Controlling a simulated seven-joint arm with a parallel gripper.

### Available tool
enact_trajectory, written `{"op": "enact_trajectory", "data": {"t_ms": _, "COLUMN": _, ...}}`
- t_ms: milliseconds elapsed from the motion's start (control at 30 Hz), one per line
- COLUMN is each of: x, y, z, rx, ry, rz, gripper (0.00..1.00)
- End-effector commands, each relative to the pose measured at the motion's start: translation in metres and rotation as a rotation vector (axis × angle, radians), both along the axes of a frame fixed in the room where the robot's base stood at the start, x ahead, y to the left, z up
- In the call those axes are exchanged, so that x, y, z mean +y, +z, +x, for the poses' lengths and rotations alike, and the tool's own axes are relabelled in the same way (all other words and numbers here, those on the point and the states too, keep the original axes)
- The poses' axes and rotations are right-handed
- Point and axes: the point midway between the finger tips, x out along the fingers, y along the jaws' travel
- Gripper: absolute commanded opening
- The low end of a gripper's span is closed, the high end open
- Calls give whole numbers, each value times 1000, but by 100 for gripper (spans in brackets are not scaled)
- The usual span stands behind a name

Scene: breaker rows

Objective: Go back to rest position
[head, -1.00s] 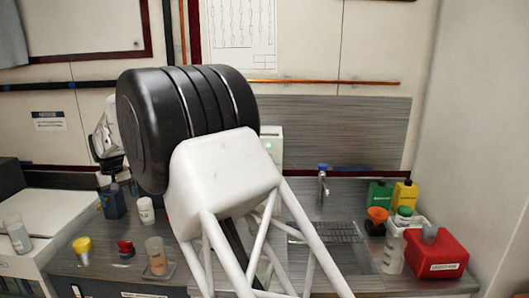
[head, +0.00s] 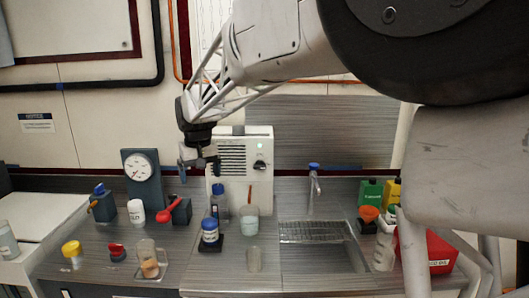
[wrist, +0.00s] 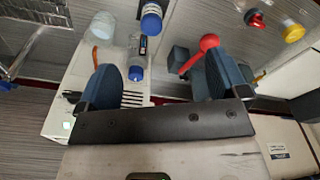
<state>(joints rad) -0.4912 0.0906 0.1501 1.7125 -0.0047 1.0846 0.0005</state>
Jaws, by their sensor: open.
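My gripper (head: 199,168) hangs in the air above the back of the bench, in front of the white vented unit's left edge. It is open and empty. In the wrist view its two blue-padded fingers (wrist: 160,70) stand wide apart with nothing held between them. A blue-capped bottle (wrist: 137,66) shows beyond the gap, apart from the fingers. My arm comes in from the upper right of the head view and hides part of the wall and the right end of the bench.
The white unit (head: 258,185), gauge (head: 139,170) and red-handled valve (head: 175,210) stand along the back.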

Motion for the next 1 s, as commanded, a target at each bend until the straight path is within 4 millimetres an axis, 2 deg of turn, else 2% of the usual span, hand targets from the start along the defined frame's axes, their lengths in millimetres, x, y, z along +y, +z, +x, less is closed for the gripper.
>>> {"op": "enact_trajectory", "data": {"t_ms": 33, "x": -18, "y": 5, "z": -8, "rx": -5, "ry": -16, "rz": 2, "gripper": 92}}
{"op": "enact_trajectory", "data": {"t_ms": 100, "x": -39, "y": 9, "z": -18, "rx": -9, "ry": -36, "rz": 5, "gripper": 92}}
{"op": "enact_trajectory", "data": {"t_ms": 500, "x": -150, "y": 19, "z": -87, "rx": -35, "ry": -148, "rz": 15, "gripper": 92}}
{"op": "enact_trajectory", "data": {"t_ms": 1000, "x": -261, "y": 7, "z": -195, "rx": -70, "ry": -288, "rz": 24, "gripper": 92}}
